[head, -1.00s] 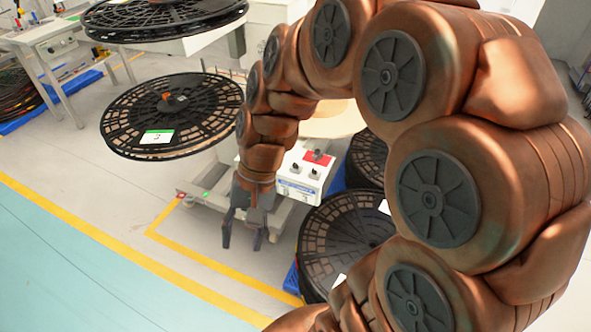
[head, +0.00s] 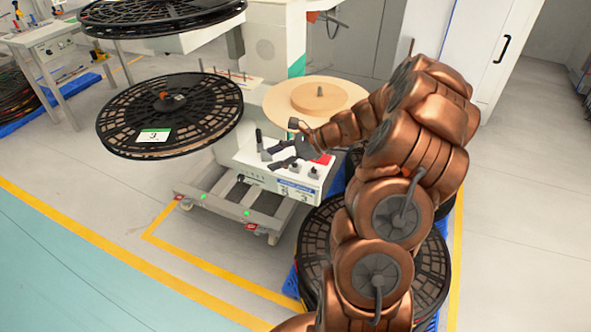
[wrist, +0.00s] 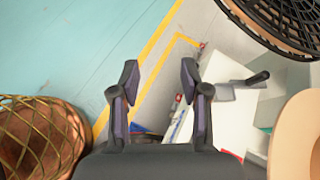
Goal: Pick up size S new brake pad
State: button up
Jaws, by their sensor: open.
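My gripper (head: 270,153) is open and empty, held over the white control box (head: 265,177) of the rewind station, left of its red panel. In the wrist view its two fingers (wrist: 160,74) are spread, with only floor and part of the white box beyond them. I cannot make out a size S new brake pad in either view. Small upright pegs (head: 229,73) stand on the station behind the large reel, too small to tell what they carry.
A black reel with a white-green label (head: 155,135) is left of my gripper, another reel (head: 160,14) above it. A beige disc (head: 345,90) sits behind my arm. Black reels (head: 318,235) lie on a blue pallet below. The floor at front left is clear.

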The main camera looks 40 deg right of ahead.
aim_at(297, 163)
jog(key=d+f+m+t+h, duration=0.1)
jog(key=d+f+m, duration=0.1)
jog(key=d, duration=0.3)
jog(key=d+f+m+t+h, duration=0.1)
jog(key=d+f+m, duration=0.1)
jog(key=d, duration=0.3)
jog(key=d+f+m+t, duration=0.1)
jog(key=d+f+m, duration=0.2)
jog(key=d+f, duration=0.1)
jog(key=shift+s+d+f+h+b, duration=0.15)
jog(key=shift+s+d+h+b, duration=0.15)
jog(key=shift+d+h+b, duration=0.1)
jog(key=shift+p+x, duration=0.6)
jog(key=shift+x, duration=3.25)
grip_shut()
